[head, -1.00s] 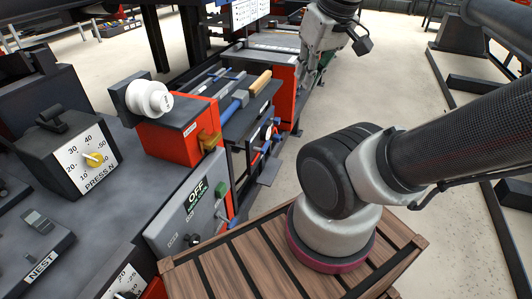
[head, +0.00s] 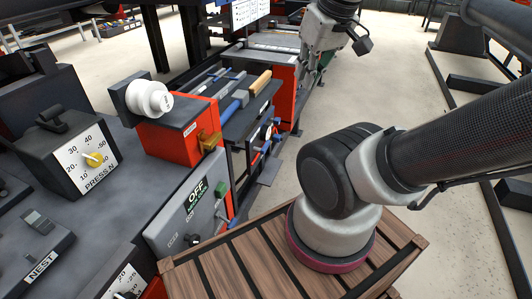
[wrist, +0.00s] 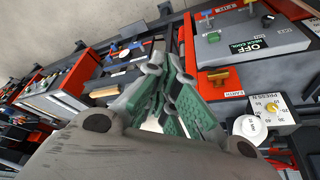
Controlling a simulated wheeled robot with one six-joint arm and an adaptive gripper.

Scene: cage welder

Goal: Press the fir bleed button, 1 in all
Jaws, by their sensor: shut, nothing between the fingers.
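No label that I can read names the fir bleed button, so I cannot tell which control it is. A grey panel (head: 163,233) with a dark OFF sign (head: 198,197) carries a green control (head: 221,188) and small dark knobs. The panel also shows at the upper right of the wrist view (wrist: 275,42).
A red box (head: 180,135) with a yellow handle (head: 211,141) stands near a white round knob (head: 153,100). A PRESS N dial (head: 92,159) is at left. Tools, including a wooden-handled one (head: 260,82), lie on the rack behind. Clear floor (head: 385,75) is at right.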

